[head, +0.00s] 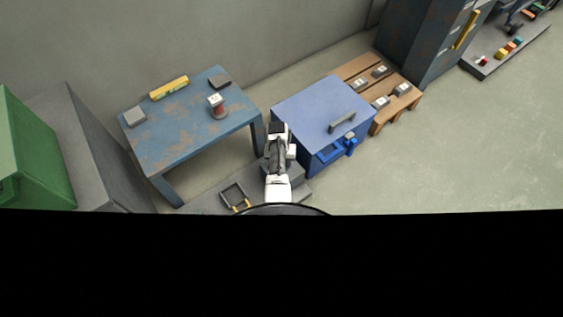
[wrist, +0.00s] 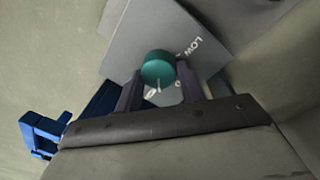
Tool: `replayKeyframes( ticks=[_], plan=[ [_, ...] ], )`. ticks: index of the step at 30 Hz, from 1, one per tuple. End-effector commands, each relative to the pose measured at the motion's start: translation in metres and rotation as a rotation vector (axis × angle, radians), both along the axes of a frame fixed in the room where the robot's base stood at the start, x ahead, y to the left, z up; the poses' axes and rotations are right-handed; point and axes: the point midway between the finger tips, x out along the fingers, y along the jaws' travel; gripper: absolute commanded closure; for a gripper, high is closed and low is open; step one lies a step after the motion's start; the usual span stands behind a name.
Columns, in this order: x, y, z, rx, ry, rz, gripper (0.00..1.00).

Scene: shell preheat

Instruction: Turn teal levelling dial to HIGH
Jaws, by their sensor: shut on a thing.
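The teal levelling dial (wrist: 158,66) is round and stands on a grey panel (wrist: 150,25) in the wrist view. My gripper (wrist: 159,78) is shut on the dial, one dark finger on each side of it. A pale pointer line shows on the dial's side toward the bottom of the picture. The word LOW is printed on the panel to the right of the dial. Other lettering below the dial is partly hidden by it and the fingers, and I cannot read it. The dial cannot be made out in the head view, where my arm covers that area.
A blue box (head: 310,105) with a grey bar handle stands right of my arm. A blue bracket (head: 351,145) juts from its front; a similar blue part (wrist: 40,133) shows at left in the wrist view. A worn blue table (head: 180,130) stands left.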

Motion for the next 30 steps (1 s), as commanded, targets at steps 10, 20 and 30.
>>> replayKeyframes(
  ticks=[10,20,30],
  plan=[
    [0.0002,-0.0009,-0.0002,0.000,0.000,-0.248,0.84],
    [0.0001,-0.0014,-0.0003,0.000,0.000,-0.355,0.84],
    [0.0001,-0.0015,-0.0004,0.000,0.001,-0.372,0.84]
  ],
)
